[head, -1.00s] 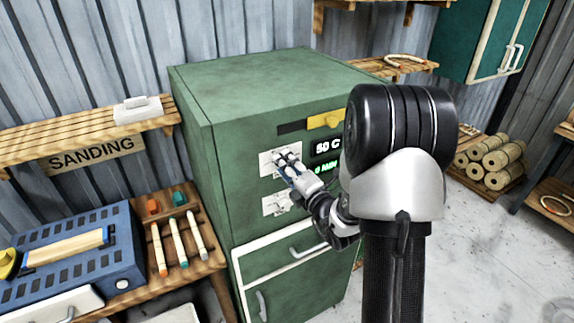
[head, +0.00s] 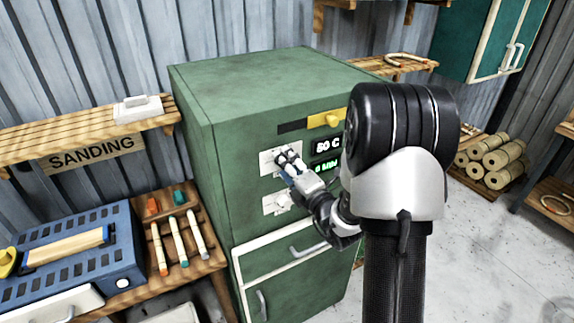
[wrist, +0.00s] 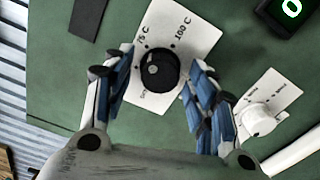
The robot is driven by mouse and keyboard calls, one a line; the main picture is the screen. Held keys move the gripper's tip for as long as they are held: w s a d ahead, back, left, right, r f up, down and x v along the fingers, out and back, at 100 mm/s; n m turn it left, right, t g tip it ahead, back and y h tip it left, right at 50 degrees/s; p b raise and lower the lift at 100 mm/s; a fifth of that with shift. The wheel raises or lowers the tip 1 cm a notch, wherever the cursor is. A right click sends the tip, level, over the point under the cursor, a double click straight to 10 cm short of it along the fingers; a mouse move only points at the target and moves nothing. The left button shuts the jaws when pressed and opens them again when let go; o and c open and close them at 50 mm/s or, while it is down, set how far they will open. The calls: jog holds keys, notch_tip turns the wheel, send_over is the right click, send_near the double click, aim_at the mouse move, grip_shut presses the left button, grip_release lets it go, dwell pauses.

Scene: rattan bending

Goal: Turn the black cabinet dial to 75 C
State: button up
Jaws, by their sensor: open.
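The black dial (wrist: 158,70) is on a white plate (wrist: 185,22) on the green cabinet's front. Printed marks show 75 C at the upper left and 100 C at the upper right; a mark at the lower left is partly covered. A pale spot shows on the dial's face; its exact setting is hard to tell. My gripper (wrist: 157,76) is open, with one blue-padded finger on each side of the dial and visible gaps. In the head view my gripper (head: 289,163) covers most of the dial.
A second plate with a white knob (wrist: 258,120) is below the dial plate. A wooden shelf (head: 85,125) is to the left.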

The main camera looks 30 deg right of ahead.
jog(key=s, duration=0.7)
jog(key=shift+s, duration=0.2)
jog(key=shift+r, duration=0.1)
